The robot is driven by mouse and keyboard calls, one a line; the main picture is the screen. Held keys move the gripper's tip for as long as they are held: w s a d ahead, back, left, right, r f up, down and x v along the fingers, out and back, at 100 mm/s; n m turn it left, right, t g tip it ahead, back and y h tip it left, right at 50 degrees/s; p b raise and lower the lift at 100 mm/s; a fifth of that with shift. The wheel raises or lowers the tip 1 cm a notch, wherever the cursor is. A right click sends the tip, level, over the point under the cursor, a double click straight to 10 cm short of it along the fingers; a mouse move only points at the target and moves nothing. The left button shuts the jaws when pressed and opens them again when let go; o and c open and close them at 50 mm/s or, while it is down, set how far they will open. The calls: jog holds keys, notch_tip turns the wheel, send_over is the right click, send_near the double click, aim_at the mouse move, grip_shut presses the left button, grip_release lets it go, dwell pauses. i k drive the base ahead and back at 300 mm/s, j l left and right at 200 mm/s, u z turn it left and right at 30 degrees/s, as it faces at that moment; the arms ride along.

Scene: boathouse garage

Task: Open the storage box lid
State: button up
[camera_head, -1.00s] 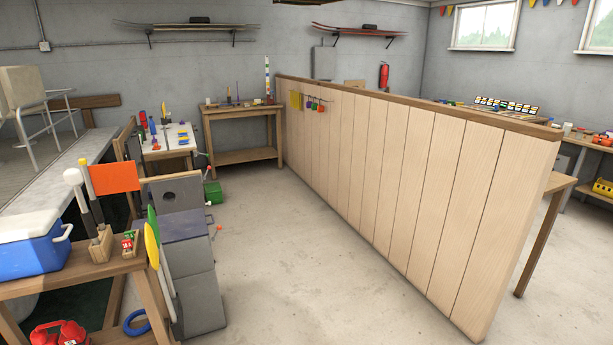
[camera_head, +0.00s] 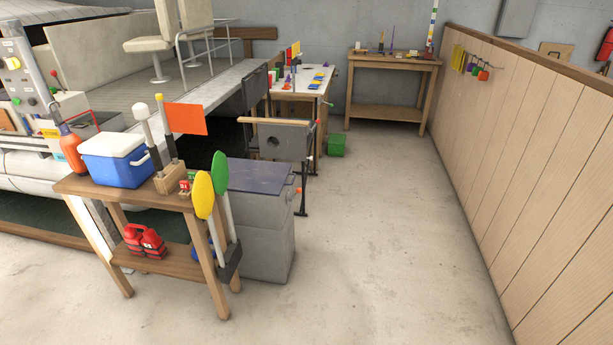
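A grey box (camera_head: 262,228) with a flat dark lid (camera_head: 258,176) stands on the floor behind the near wooden table, and looks like the storage box. Its lid looks shut. The yellow and green paddles and the table partly hide its left side. A blue cooler (camera_head: 115,168) with a white lid (camera_head: 112,145) sits on the near table; its lid is shut too. My gripper is not in view.
The near wooden table (camera_head: 135,197) carries flags, a wooden block and an orange bottle. Open concrete floor (camera_head: 385,235) lies between the box and the plank partition (camera_head: 535,165).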

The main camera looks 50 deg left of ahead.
aim_at(254, 176)
jog(key=i+l+u, duration=0.1)
jog(key=i+u, duration=0.35)
jog(key=i+l+u, duration=0.25)
jog(key=i+u, duration=0.25)
jog(key=i+l+u, duration=0.25)
jog(key=l+u, duration=0.2)
jog(key=i+l+u, duration=0.3)
jog(key=l+u, duration=0.2)
jog(key=i+l+u, duration=0.15)
jog(key=l+u, duration=0.3)
jog(key=l, duration=0.15)
jog(key=i+l+u, duration=0.1)
jog(key=i+l, duration=0.25)
jog(key=i, duration=0.2)
jog(key=i+l+u, duration=0.1)
jog(key=i+l, duration=0.25)
jog(key=i, duration=0.25)
